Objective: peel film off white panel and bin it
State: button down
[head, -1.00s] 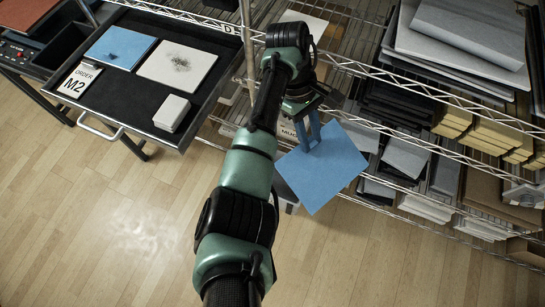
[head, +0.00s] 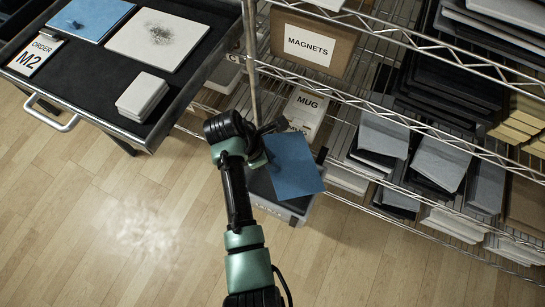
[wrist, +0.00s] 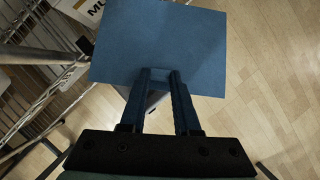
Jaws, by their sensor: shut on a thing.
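My gripper (wrist: 158,78) is shut on a blue film sheet (wrist: 190,40), pinching it near one edge.
A stack of small white tiles (head: 142,96) and an "ORDER M2" card (head: 35,54) sit on the tray. The wire shelf at right holds a "MAGNETS" box (head: 308,45), a "MUG" box (head: 305,108) and panel stacks. The floor at front is clear.

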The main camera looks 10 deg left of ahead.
notch_tip(320, 180, down, 6)
jog(key=b, duration=0.7)
jog(key=shift+r, duration=0.15)
jog(key=c, duration=0.6)
grip_release()
jog(key=shift+o, duration=0.2)
jog(key=shift+r, duration=0.1)
jog(key=p+v, duration=0.4)
jog(key=v, duration=0.9)
jog(key=shift+s, duration=0.1)
